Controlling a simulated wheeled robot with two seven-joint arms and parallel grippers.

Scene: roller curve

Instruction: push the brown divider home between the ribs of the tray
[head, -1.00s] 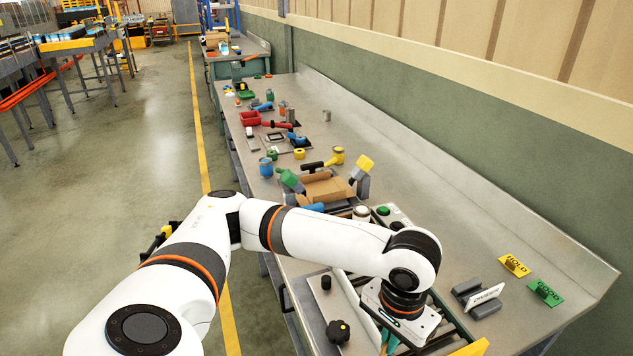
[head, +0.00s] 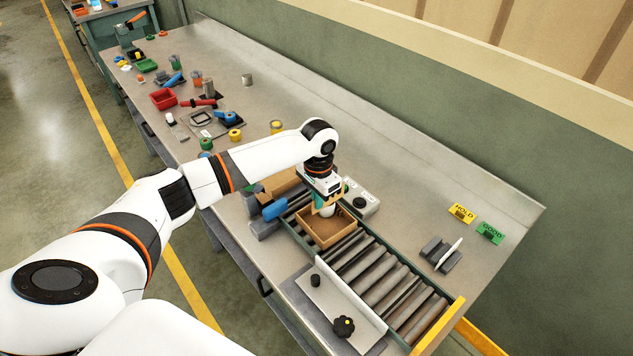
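An open-topped brown tray (head: 327,240) sits on the roller conveyor (head: 385,277), near its far end. My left gripper (head: 325,207) points down at the tray's far side, with a teal finger showing. A tan piece shows right at the fingers; it may be the brown divider or part of the tray, I cannot tell which. The ribs inside the tray are too small to make out, and the gripper covers part of the far wall. Whether the fingers are shut on something is not clear. My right gripper is out of view.
A control box (head: 362,208) with a dark knob stands right behind the tray. A grey plate with black knobs (head: 343,325) lies along the conveyor's near side. A grey holder with a white card (head: 440,254) and yellow and green HOLD (head: 462,212) and GOOD (head: 490,233) tags lie to the right.

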